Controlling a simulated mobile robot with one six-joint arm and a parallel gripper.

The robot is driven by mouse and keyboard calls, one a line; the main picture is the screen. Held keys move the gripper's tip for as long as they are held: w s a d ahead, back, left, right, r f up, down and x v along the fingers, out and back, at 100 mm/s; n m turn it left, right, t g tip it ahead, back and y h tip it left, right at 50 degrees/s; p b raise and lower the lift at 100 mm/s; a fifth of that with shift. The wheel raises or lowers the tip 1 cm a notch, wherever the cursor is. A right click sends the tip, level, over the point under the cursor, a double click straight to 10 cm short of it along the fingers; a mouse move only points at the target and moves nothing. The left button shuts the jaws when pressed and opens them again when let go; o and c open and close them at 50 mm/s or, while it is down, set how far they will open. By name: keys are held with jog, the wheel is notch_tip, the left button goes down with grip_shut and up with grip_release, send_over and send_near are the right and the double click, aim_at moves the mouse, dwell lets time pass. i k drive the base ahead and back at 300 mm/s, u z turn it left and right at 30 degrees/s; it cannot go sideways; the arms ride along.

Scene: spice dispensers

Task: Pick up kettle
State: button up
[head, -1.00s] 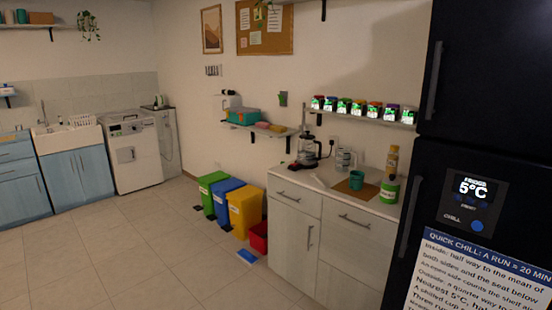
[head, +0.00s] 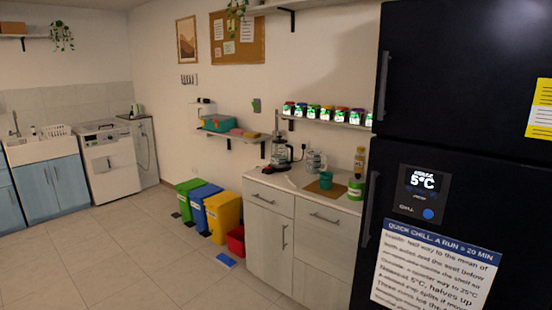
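A glass kettle with a black lid and handle (head: 281,154) stands upright at the left end of the light counter (head: 270,180), against the wall. Its cord runs toward a wall socket at its right. A second small kettle-like object (head: 136,109) stands on the far unit in the corner beside the washing machine; it is too small to tell for sure. My gripper is not in view.
On the counter are a glass jug (head: 315,160), a teal mug (head: 326,180) and a green tin (head: 355,190). A dark fridge (head: 450,100) stands at right. Coloured bins (head: 224,217) and a blue item (head: 227,259) are on the floor. Open floor (head: 120,260) lies at left.

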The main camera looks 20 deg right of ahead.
aim_at(279, 160)
jog(key=u, duration=0.15)
jog(key=i, duration=0.55)
jog(key=u, duration=0.5)
jog(key=i, duration=2.35)
jog(key=z, duration=0.9)
jog(key=i, duration=0.9)
jog(key=z, duration=0.55)
